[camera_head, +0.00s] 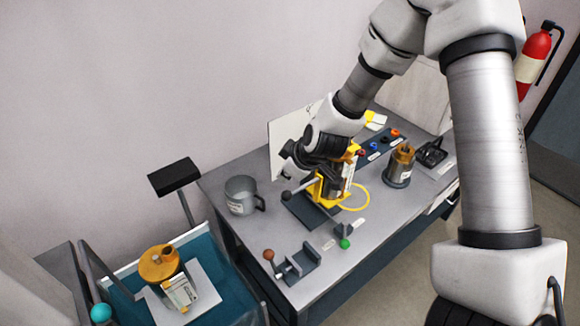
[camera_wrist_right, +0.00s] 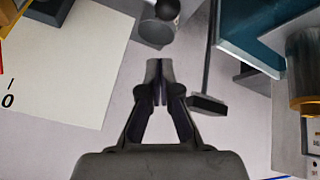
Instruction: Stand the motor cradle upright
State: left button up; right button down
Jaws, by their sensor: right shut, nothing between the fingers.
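A yellow-framed unit with a dark and metallic body (camera_head: 335,185), which looks like the motor cradle, stands on a dark base plate (camera_head: 308,212) on the bench. A lever with a black ball knob (camera_head: 287,197) sticks out to its left, and a yellow cable loops at its right. My right gripper (camera_head: 286,152) is above and just left of the unit's top, pointing left, and partly covers the view behind it. In the right wrist view its fingers (camera_wrist_right: 158,72) are together and empty. A yellow edge (camera_wrist_right: 12,18) shows at the top left there. My left gripper is out of view.
A grey mug (camera_head: 241,195) stands at the bench's left. A copper-topped canister (camera_head: 399,166) is at the right. A small clamp (camera_head: 297,264) with a red-brown knob is in front. A white panel (camera_head: 285,140) stands behind. A black-headed post (camera_head: 174,176) rises left of the bench.

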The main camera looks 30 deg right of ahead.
pick_arm(q)
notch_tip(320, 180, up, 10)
jog(key=p, duration=0.7)
pick_arm(e)
jog(key=s+d+r+m+y, duration=0.1)
jog(key=s+d+r+m, duration=0.35)
jog(key=r+m, duration=0.2)
jog(key=b, duration=0.8)
send_over(291, 194)
jog(key=d, duration=0.1)
notch_tip(291, 194, down, 7)
jog(key=f, duration=0.3)
jog(key=shift+w+a+f, duration=0.15)
jog(key=shift+a+f, duration=0.05)
jog(key=shift+a, duration=0.2)
jog(key=shift+f, duration=0.65)
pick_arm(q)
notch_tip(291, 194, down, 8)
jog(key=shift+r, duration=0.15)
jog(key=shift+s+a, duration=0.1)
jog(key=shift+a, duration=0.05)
